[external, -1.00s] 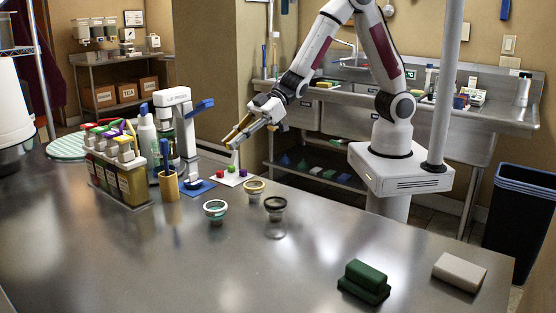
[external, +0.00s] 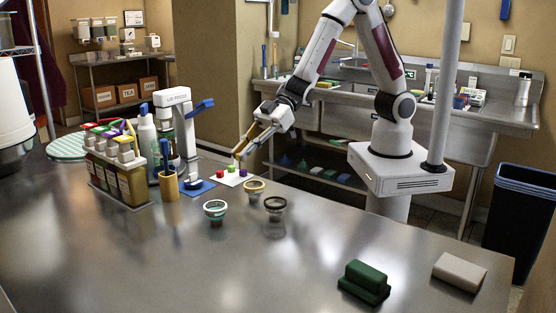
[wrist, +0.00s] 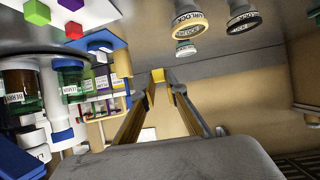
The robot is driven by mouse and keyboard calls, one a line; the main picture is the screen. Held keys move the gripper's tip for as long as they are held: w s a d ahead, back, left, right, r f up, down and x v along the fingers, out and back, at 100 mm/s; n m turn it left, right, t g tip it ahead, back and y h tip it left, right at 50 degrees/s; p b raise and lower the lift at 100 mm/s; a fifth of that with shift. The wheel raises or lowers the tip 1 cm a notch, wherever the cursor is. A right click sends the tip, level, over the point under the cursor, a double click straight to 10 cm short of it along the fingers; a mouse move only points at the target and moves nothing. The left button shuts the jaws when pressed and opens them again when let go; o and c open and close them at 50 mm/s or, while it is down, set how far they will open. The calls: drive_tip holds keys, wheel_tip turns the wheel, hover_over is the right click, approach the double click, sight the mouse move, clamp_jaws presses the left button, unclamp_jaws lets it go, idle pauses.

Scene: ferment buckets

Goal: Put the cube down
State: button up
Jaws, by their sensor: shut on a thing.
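My gripper (external: 238,156) points down and left, just above the far edge of the steel table. In the wrist view its long fingers (wrist: 158,84) close on a small yellow cube (wrist: 158,75) at their tips. In the external view the cube is too small to make out clearly. A white sheet (external: 230,181) lies below the fingertips. On it rest a red cube (external: 220,174), a green cube (external: 231,168) and a purple cube (external: 243,172). These also show at the wrist view's top left: green (wrist: 37,12), red (wrist: 73,30) and purple (wrist: 103,45).
A press stand (external: 186,135) with a blue mat (external: 199,188) stands left of the sheet. Several ringed cups, including a tan one (external: 254,186) and a black one (external: 275,203), stand in front. A bottle rack (external: 120,180) is far left. The table's middle front is clear.

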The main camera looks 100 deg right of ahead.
drive_tip(key=s+a, duration=0.1)
drive_tip(key=a, duration=0.4)
drive_tip(key=s+a+n+g+y, duration=0.1)
drive_tip(key=s+a, duration=0.1)
drive_tip(key=a, duration=0.3)
drive_tip(key=s+a+n, duration=0.1)
drive_tip(key=s+a, duration=0.1)
drive_tip(key=a, duration=0.3)
drive_tip(key=shift+s+a+f+g+y, duration=0.25)
drive_tip(key=shift+a+f+g+y, duration=0.1)
drive_tip(key=shift+a+g+y, duration=0.05)
drive_tip(key=shift+n, duration=0.4)
drive_tip(key=s+a+r, duration=0.1)
drive_tip(key=s+a, duration=0.3)
drive_tip(key=a, duration=0.4)
drive_tip(key=s+a+r, duration=0.1)
drive_tip(key=s+a, duration=0.4)
drive_tip(key=a, duration=0.4)
drive_tip(key=s+a, duration=0.4)
drive_tip(key=a, duration=0.5)
drive_tip(key=shift+s+a+r, duration=0.15)
drive_tip(key=shift+s+r, duration=0.25)
drive_tip(key=s+a+f+m+t+h, duration=0.1)
drive_tip(key=s+a+m, duration=0.1)
drive_tip(key=s+a, duration=0.4)
drive_tip(key=shift+s+a+f, duration=0.15)
drive_tip(key=shift+s+a, duration=0.15)
drive_tip(key=shift+s, duration=0.6)
drive_tip(key=shift+f, duration=3.15)
